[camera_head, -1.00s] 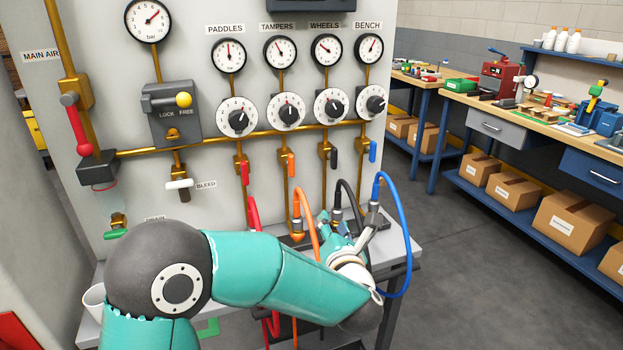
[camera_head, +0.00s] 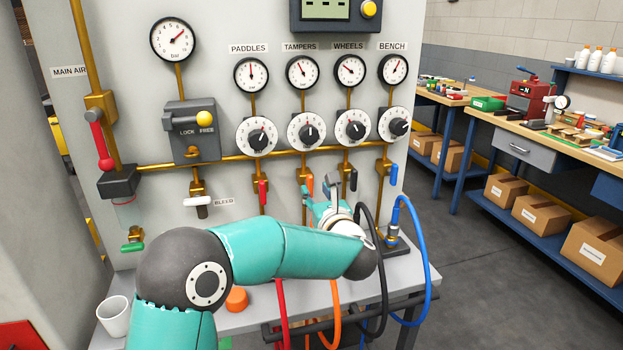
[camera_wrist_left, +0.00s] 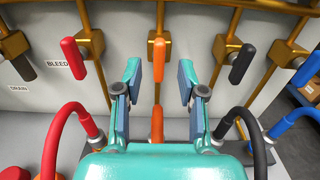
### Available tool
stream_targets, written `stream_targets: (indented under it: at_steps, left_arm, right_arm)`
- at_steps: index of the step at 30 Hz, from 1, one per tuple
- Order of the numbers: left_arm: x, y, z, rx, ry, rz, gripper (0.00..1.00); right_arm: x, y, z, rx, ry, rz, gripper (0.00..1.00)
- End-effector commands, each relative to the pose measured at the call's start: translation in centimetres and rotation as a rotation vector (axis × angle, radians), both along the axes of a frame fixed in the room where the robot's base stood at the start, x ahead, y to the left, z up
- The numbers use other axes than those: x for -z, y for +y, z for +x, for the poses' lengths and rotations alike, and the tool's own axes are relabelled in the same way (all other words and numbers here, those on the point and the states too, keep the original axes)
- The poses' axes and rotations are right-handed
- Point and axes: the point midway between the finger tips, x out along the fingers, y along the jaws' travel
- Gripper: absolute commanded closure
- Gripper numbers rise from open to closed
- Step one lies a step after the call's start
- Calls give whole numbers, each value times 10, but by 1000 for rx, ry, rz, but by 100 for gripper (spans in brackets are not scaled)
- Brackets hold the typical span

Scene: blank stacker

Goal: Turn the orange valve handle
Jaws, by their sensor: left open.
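The orange valve handle (camera_wrist_left: 158,60) hangs from its brass valve under the TAMPERS column. In the left wrist view it appears between the two open fingers of my left gripper (camera_wrist_left: 160,80), with a gap on each side; how deep it sits between them I cannot tell. In the head view the orange handle (camera_head: 310,184) shows partly beside my left gripper (camera_head: 323,192), which reaches up to the panel. An orange hose end (camera_wrist_left: 157,126) lies below the handle. My right gripper is not in view.
A red handle (camera_wrist_left: 73,58) hangs to the left and a black handle (camera_wrist_left: 242,64) to the right. Red (camera_wrist_left: 62,130), black (camera_wrist_left: 250,130) and blue (camera_wrist_left: 293,116) hoses arch close by. A white cup (camera_head: 115,316) and an orange cap (camera_head: 237,299) sit on the shelf.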

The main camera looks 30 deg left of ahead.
Motion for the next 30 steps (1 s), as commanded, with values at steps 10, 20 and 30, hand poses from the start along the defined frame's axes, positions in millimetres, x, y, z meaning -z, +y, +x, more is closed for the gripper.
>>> stream_targets:
  at_steps: [10,20,30]
  left_arm:
    - [0,34,29,0,1,0,60]
    - [0,35,31,2,1,1,60]
    - [0,35,31,2,1,1,100]
  right_arm:
    - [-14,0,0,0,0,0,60]
    - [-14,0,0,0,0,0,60]
    - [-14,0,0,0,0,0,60]
